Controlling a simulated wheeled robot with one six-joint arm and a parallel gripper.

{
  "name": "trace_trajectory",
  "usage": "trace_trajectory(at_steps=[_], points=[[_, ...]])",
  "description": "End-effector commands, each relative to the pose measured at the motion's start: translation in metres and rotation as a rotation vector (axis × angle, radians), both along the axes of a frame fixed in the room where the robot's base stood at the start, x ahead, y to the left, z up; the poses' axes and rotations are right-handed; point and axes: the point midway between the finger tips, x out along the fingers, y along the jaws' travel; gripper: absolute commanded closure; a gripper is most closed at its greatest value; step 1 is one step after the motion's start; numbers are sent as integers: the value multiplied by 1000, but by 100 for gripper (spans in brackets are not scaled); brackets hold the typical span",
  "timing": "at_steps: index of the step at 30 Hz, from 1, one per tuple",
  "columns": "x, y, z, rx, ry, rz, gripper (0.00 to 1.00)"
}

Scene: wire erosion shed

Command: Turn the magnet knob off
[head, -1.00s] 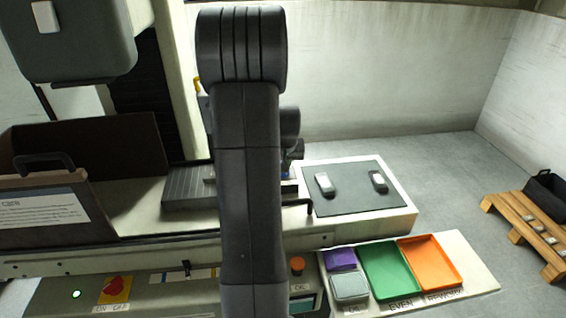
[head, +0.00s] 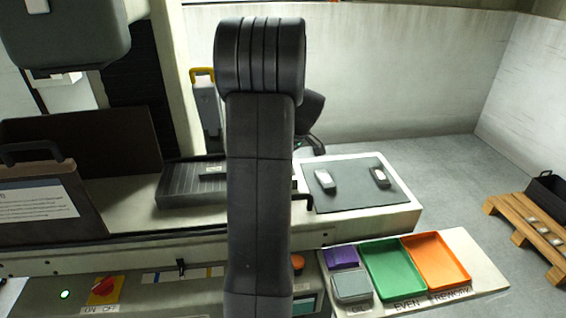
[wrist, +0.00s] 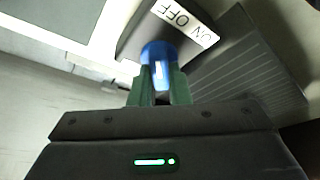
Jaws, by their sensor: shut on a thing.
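The blue magnet knob (wrist: 157,50) shows in the wrist view below a white ON/OFF label (wrist: 186,20), which appears upside down. My gripper (wrist: 160,82) has its green fingers shut on the knob. Which mark the knob points to cannot be told. The dark ribbed magnet block (wrist: 245,75) lies to the right of the knob; in the head view this block (head: 185,190) sits on the pale machine bed, left of my arm. My arm hides the knob and the gripper's fingertips in the head view.
A red knob on a yellow plate (head: 104,291) has its own ON/OFF label on the front panel. A dark mat (head: 350,196) holds two small parts. Purple, grey, green (head: 393,271) and orange trays stand at the front right. A brown panel (head: 95,150) rises at the left.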

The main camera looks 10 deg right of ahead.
Motion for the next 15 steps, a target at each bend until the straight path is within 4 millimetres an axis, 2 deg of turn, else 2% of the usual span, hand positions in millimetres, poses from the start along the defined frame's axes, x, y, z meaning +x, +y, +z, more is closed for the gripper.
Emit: trace_trajectory(at_steps=[15], points=[[1, -1, 1, -2, -3, 79, 100]])
